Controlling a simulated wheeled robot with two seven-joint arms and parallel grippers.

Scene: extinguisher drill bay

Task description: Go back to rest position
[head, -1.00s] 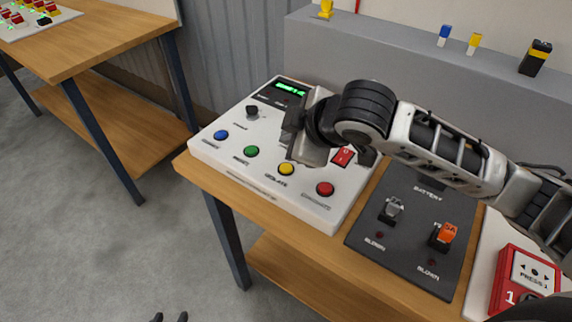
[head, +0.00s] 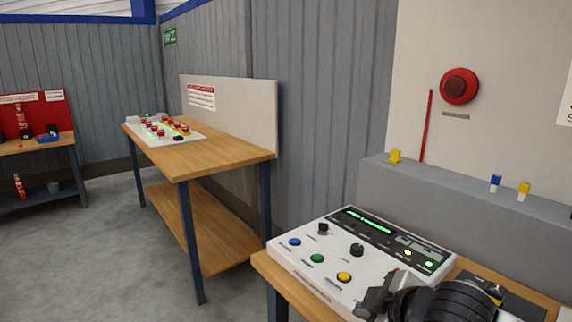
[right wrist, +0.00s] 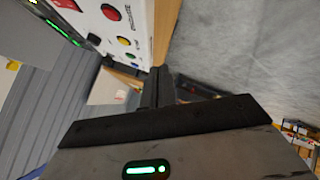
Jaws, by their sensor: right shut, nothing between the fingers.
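The white control panel (head: 330,262) lies on the near wooden table, with a lit green display (head: 369,221) and blue (head: 295,241), green (head: 317,258) and yellow (head: 344,277) buttons. My right gripper (head: 374,296) is at the lower right of the head view, in front of the panel's near right part, which it hides. In the right wrist view its fingers (right wrist: 158,88) are together with nothing between them. The panel's edge with red, yellow and green buttons (right wrist: 123,41) shows beyond them. My left gripper is not in view.
A second wooden table (head: 215,156) with a board of red switches (head: 165,130) stands at left. A grey ledge (head: 440,205) with small yellow and blue items runs behind the panel. A red alarm (head: 459,86) is on the wall. Grey floor (head: 120,250) is open at left.

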